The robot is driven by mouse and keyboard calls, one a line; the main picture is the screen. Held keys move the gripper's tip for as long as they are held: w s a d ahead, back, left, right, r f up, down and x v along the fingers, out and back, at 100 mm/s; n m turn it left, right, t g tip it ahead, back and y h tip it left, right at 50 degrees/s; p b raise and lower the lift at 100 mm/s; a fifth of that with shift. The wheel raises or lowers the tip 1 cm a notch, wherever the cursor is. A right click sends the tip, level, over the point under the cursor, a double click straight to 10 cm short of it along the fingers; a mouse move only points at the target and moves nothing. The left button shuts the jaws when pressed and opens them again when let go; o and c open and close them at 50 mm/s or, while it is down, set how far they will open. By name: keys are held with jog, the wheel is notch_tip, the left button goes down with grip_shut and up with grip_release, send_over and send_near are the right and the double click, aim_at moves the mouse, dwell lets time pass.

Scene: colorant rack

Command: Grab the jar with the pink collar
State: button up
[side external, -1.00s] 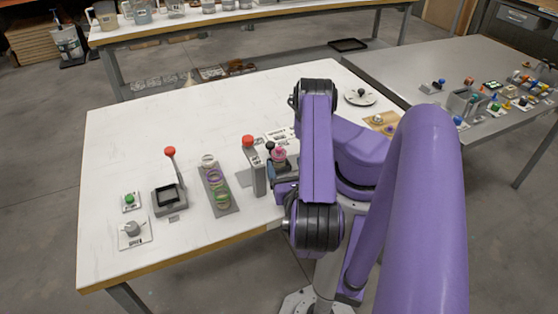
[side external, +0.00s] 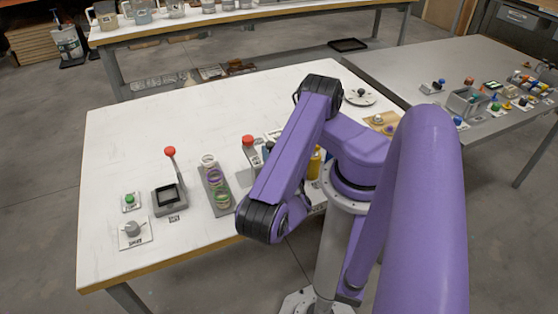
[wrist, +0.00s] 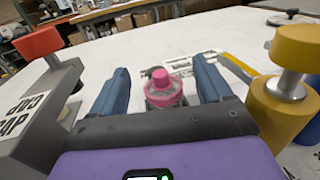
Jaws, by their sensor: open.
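The pink-collared jar (wrist: 161,90) shows in the wrist view with a pink top and ring over a greyish lower part. It stands between the two blue fingers of my gripper (wrist: 162,68). The fingers are open, with a gap visible on each side of the jar. How far down they reach around it I cannot tell. In the side external view my purple arm hides the jar and most of the gripper.
A grey capping device with a red knob (wrist: 38,43) is close on the left. A yellow post (wrist: 285,105) with a metal stem is close on the right. A rack (side external: 224,200) holding several coloured rings lies farther left. The table's back left is clear.

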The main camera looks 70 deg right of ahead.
jog(key=shift+w+d, duration=0.35)
jog(key=shift+d, duration=0.25)
jog(key=c, duration=1.1)
jog(key=shift+o, duration=0.2)
jog(key=shift+r, duration=0.1)
jog(key=shift+r, duration=2.55)
jog(key=shift+r, duration=0.1)
